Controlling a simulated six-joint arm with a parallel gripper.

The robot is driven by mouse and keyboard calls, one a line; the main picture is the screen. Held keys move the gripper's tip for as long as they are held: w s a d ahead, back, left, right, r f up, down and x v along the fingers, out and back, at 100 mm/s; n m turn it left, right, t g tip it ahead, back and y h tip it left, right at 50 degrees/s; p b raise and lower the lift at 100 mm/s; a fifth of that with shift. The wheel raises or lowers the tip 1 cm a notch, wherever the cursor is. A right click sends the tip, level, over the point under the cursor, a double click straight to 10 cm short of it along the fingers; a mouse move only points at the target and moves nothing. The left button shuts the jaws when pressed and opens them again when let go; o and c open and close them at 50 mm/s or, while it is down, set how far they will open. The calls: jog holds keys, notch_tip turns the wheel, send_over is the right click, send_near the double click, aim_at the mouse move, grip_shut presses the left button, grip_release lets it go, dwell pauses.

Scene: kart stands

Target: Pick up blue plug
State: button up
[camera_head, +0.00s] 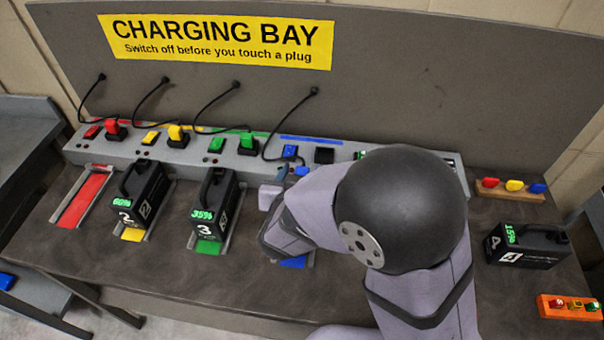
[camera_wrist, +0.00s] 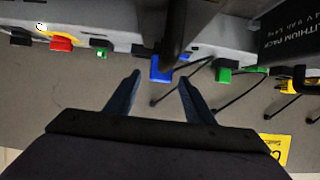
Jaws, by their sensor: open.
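The blue plug (camera_head: 302,171) shows only in part at the blue station in the head view, beside my gripper and wrist. In the wrist view a blue block, seemingly the blue plug (camera_wrist: 160,70), lies just beyond and between my fingertips. My gripper (camera_wrist: 160,79) is open, its two dark blue fingers apart with nothing between them. In the head view my gripper (camera_head: 284,176) is small and partly covered by my arm. A tall dark shape hides part of the blue block in the wrist view. I cannot tell if a finger touches it.
Red (camera_head: 112,127), yellow (camera_head: 177,133) and green (camera_head: 248,142) plugs with black cables stand along the charger ledge. Battery 2 (camera_head: 143,190) and battery 3 (camera_head: 213,200) stand in slots. Battery 4 (camera_head: 528,246) lies at right. The blue slot (camera_head: 293,262) is partly hidden by my arm.

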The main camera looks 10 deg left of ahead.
jog(key=shift+w, duration=0.1)
jog(key=c, duration=1.1)
jog(key=shift+c, duration=0.2)
